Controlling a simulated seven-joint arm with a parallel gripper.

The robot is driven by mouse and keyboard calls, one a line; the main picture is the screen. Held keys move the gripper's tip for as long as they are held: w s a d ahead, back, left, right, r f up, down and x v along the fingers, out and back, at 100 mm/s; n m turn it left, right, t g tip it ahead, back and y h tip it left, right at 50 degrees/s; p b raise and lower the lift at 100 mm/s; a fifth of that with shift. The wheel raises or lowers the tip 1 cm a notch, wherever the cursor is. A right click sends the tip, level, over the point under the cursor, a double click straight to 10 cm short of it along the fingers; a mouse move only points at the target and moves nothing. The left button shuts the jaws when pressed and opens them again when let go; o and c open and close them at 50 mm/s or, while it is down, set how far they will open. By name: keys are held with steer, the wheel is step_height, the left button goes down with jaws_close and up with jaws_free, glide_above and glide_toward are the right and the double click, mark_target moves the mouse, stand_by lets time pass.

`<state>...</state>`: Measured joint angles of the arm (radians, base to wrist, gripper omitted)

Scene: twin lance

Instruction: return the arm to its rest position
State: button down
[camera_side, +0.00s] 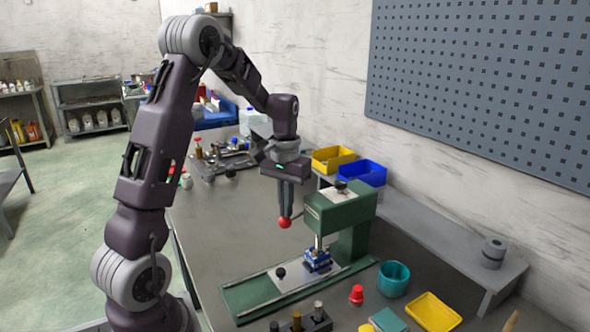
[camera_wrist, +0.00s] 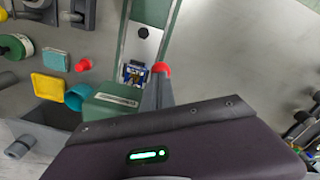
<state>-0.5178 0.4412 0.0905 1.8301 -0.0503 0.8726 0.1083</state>
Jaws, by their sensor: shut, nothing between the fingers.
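My gripper (camera_side: 285,212) is shut, pointing down to the left of the green press (camera_side: 360,222). A red ball knob (camera_side: 285,223) shows right at the fingertips. In the wrist view my gripper (camera_wrist: 160,85) also has the red ball knob (camera_wrist: 161,69) at its tips; I cannot tell whether they touch. The knob looks like the end of a thin lever on the press. A small blue piece (camera_side: 317,260) sits under the press ram on the base plate; it also shows in the wrist view (camera_wrist: 134,73). My arm is bent over the bench.
Yellow (camera_side: 334,159) and blue (camera_side: 364,172) bins stand behind the press. A red button-shaped piece (camera_side: 356,294), teal cup (camera_side: 393,279) and yellow tray (camera_side: 433,312) lie at right front. A grey shelf (camera_side: 430,235) runs along the wall.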

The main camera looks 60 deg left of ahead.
steer(key=shift+r, duration=0.5)
steer(key=shift+d+r, duration=0.1)
steer(key=shift+d, duration=0.05)
steer(key=s+d+r+m+t, duration=0.2)
steer(key=s+d+r, duration=0.2)
steer(key=d+r, duration=0.5)
steer(key=s+d+r+m+t, duration=0.1)
steer(key=s+d+m+t, duration=0.2)
steer(key=s+d, duration=0.9)
steer(key=s+m, duration=0.1)
steer(key=s, duration=0.2)
steer(key=shift+r+t, duration=0.3)
